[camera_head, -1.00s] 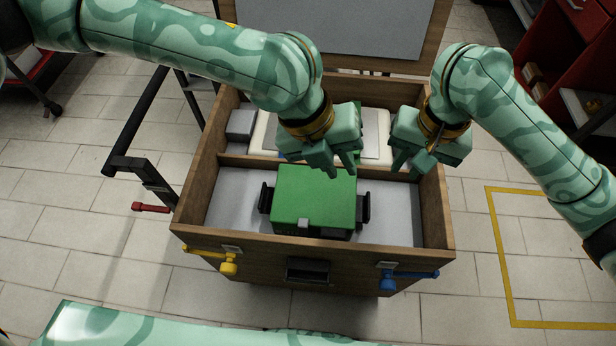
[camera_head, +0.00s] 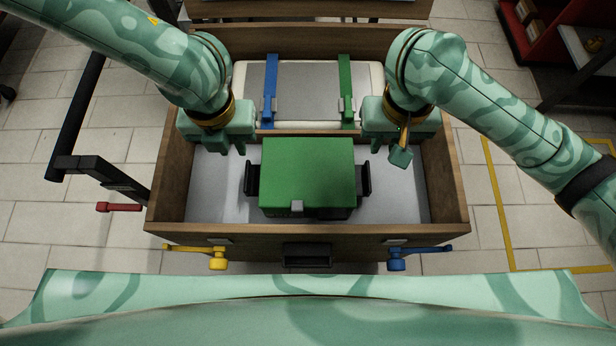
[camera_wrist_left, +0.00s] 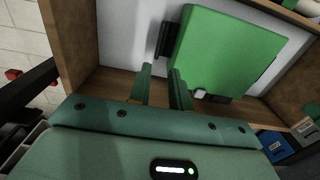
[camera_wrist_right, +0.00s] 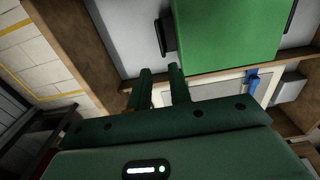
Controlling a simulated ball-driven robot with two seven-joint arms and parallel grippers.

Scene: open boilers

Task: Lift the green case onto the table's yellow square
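The green case (camera_head: 307,172) lies flat in the front compartment of a wooden crate (camera_head: 455,190). It has a black left handle (camera_head: 251,179) and a black right handle (camera_head: 364,179). My left gripper (camera_head: 232,150) is open and empty above the compartment, left of and behind the left handle. My right gripper (camera_head: 388,150) is open and empty, right of and behind the right handle. The left wrist view shows the case (camera_wrist_left: 228,50) beside the open fingers; the right wrist view also shows it (camera_wrist_right: 225,30). No table with a yellow square is in view.
The crate's rear compartment holds a pale panel with a blue strap (camera_head: 270,90) and a green strap (camera_head: 346,92). Yellow (camera_head: 218,260) and blue (camera_head: 397,260) latches stick out in front. A yellow line (camera_head: 497,200) marks the floor at right.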

